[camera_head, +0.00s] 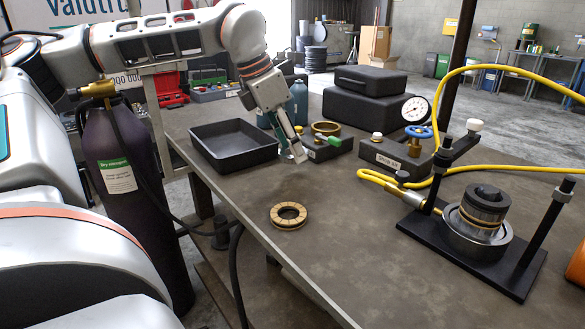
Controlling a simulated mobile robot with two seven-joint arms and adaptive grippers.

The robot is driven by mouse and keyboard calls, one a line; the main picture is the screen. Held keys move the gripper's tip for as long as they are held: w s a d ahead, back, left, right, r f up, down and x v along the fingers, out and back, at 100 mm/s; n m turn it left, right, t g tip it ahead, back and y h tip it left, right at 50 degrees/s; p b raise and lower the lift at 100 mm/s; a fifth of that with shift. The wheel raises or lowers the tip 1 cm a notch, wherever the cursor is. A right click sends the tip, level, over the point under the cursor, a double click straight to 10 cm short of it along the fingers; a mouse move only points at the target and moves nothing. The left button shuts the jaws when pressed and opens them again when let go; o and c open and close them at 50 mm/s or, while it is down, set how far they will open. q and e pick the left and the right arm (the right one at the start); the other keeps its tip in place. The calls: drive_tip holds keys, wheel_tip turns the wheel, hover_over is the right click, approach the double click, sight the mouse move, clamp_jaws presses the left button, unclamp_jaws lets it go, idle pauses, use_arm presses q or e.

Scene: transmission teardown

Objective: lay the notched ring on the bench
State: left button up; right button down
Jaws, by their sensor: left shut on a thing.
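A tan ring (289,215) with dark notch-like marks around it lies flat on the bench (370,240), near its left edge. It looks like the notched ring. My left gripper (297,154) points down above the bench, beyond the ring and apart from it. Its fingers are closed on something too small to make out. A second, brass-coloured ring (327,128) sits farther back, behind the gripper. My right gripper is out of view.
A black tray (232,165) lies left of the gripper. A valve block with a gauge (415,110) and a yellow hose (440,100) stand at the right. A black press-like fixture (475,255) holds a stacked part at the front right. The bench's front middle is clear.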

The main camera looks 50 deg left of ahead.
sight(296, 179)
use_arm(q)
drive_tip(key=shift+f, duration=2.8)
drive_tip(key=shift+r, duration=0.1)
drive_tip(key=o, duration=1.3)
drive_tip(key=shift+f, duration=0.2)
drive_tip(key=shift+o, duration=0.2)
drive_tip(key=shift+r, duration=0.1)
